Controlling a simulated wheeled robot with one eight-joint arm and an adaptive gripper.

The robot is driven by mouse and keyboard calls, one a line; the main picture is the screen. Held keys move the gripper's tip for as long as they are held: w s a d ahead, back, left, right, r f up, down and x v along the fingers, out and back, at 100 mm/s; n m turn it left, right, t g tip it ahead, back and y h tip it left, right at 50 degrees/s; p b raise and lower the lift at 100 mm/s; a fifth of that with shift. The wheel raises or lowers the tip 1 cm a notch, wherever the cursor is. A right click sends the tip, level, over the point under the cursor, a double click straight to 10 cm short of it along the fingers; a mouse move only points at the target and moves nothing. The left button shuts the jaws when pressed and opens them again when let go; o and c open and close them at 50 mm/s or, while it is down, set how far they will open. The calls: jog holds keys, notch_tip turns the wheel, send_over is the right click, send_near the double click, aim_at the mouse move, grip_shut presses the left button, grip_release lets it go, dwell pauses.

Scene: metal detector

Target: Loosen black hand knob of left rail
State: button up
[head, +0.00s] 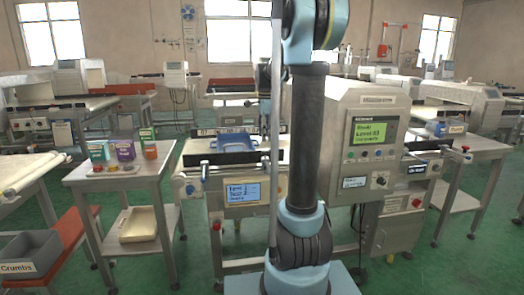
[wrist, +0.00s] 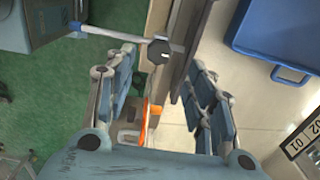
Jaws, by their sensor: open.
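In the wrist view a black many-sided hand knob (wrist: 157,51) sits on the edge of a rail (wrist: 187,30). A thin pale rod with a blue end (wrist: 78,27) runs from beside the knob to the left. My gripper (wrist: 160,62) is open, with one finger on each side of the knob in the picture. I cannot tell whether the fingertips touch it or how far above it they are.
A blue tray (wrist: 285,40) lies on the conveyor right of the rail; it also shows in the head view (head: 232,142). An orange part (wrist: 147,122) lies below the knob. A table with coloured boxes (head: 125,151) stands left of the machine.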

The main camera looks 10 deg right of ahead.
aim_at(265, 154)
jog(key=shift+f, duration=3.45)
